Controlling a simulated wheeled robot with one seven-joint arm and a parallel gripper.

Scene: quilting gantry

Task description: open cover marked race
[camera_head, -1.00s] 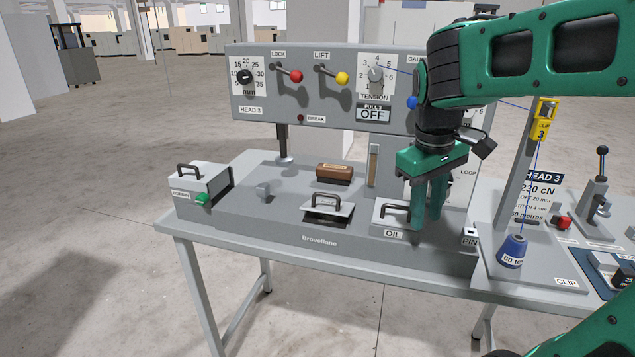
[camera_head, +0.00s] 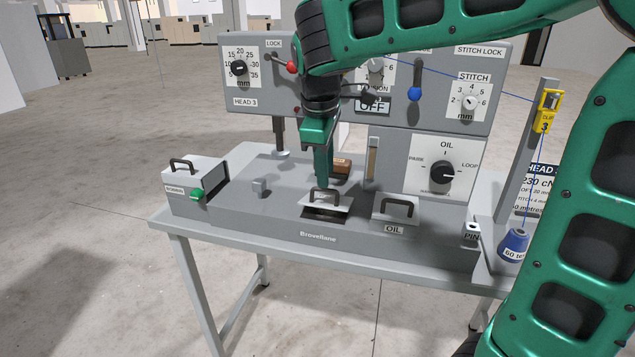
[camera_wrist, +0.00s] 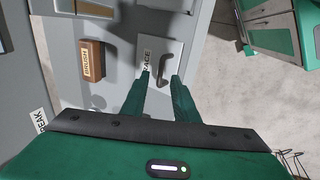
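The cover marked RACE (camera_head: 340,206) is a light plate with a dark arched handle (camera_head: 325,195), in the middle of the grey machine bed. A dark opening (camera_head: 318,215) shows along its front edge. In the wrist view the cover (camera_wrist: 176,47) has a partly hidden label ending in "ACE" beside the handle (camera_wrist: 164,73). My gripper (camera_head: 323,184) points down just above the handle. In the wrist view the two fingers of my gripper (camera_wrist: 161,78) are apart, with the handle's near end between them. I cannot tell whether they touch it.
A brown BRUSH block (camera_wrist: 92,60) lies behind the cover. The OIL cover (camera_head: 381,208) with its own handle is close on the right. A BOBBIN box (camera_head: 195,178) stands at the left. The knob panel (camera_head: 255,106) rises behind, near my arm.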

